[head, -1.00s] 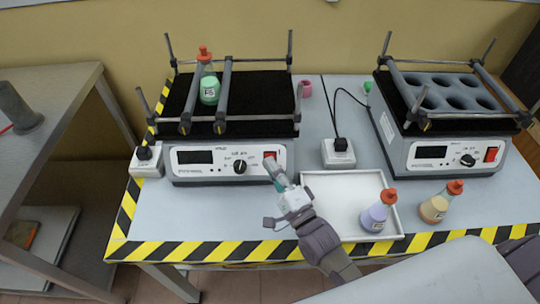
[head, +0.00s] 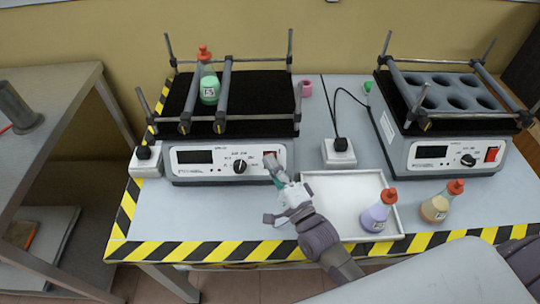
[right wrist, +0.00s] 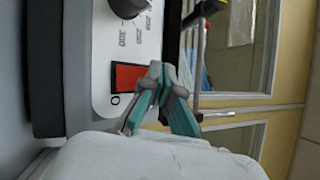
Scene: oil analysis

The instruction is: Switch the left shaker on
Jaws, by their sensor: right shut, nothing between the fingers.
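The left shaker (head: 235,120) stands on the table with a flask of green liquid (head: 209,88) clamped between its bars. Its front panel has a dark display (head: 194,157), a black knob (head: 240,167) and a red switch, mostly covered by my gripper in the head view. The red switch (right wrist: 127,77) shows clearly in the right wrist view, with an "O" mark beside it. My right gripper (head: 272,160) is shut and empty, its tips at the panel close to the switch. Whether they touch it I cannot tell. My left gripper is not in view.
A white tray (head: 345,222) holds a flask of purple liquid (head: 377,212). A flask of yellowish liquid (head: 436,206) stands right of it. A second shaker (head: 450,120) stands at the right. A power socket (head: 339,153) with a cable lies between the shakers.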

